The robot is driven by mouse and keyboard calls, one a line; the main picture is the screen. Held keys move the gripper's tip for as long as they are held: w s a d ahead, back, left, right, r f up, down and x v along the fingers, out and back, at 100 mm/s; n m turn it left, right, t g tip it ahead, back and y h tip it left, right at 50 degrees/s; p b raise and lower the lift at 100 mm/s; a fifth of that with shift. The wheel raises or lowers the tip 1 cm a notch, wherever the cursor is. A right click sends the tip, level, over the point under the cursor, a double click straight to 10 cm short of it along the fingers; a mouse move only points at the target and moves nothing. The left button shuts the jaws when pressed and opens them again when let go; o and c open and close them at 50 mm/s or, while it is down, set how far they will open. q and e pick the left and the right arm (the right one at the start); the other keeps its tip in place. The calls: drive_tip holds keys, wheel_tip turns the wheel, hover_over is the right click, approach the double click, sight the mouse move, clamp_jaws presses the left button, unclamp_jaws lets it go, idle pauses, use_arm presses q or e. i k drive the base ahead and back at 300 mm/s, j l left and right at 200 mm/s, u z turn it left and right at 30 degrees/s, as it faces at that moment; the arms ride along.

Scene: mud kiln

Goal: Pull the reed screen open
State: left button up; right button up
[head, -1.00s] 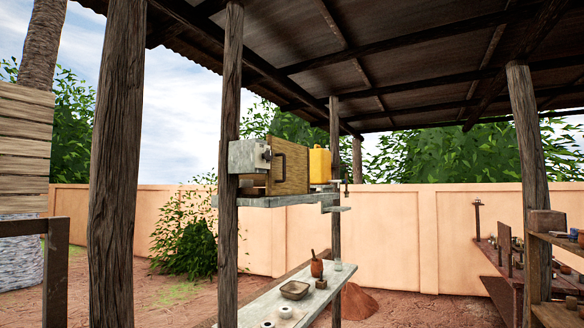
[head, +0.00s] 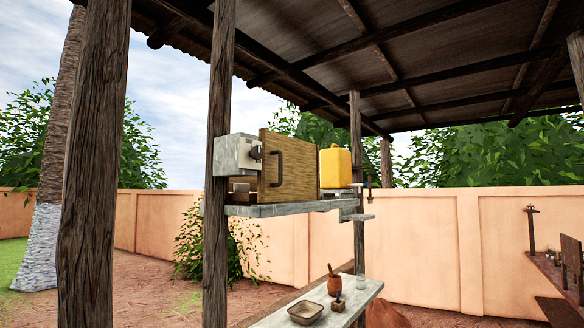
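The reed screen (head: 297,166) is a yellow-brown upright panel with a dark bar handle (head: 277,168) near its left edge. It stands on a grey shelf (head: 275,209) fixed by a dark wooden post. A grey box (head: 237,153) with a dark knob (head: 256,152) is left of the screen, with a small gap below it. What is behind the screen is mostly hidden. Neither of my grippers shows in the head view.
A yellow jerrycan (head: 336,167) stands right of the screen. A lower bench (head: 345,314) holds a bowl (head: 305,312) and a clay pot (head: 334,284). A thick post (head: 92,170) stands at the near left. Open dirt ground lies between the posts.

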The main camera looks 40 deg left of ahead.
sight(290, 173)
drive_tip(key=i, duration=1.6)
drive_tip(key=i+j+z, duration=0.1)
drive_tip(key=i+z, duration=0.4)
drive_tip(key=i, duration=0.3)
drive_tip(key=i+z, duration=0.7)
drive_tip(key=i, duration=0.2)
drive_tip(key=u, duration=2.6)
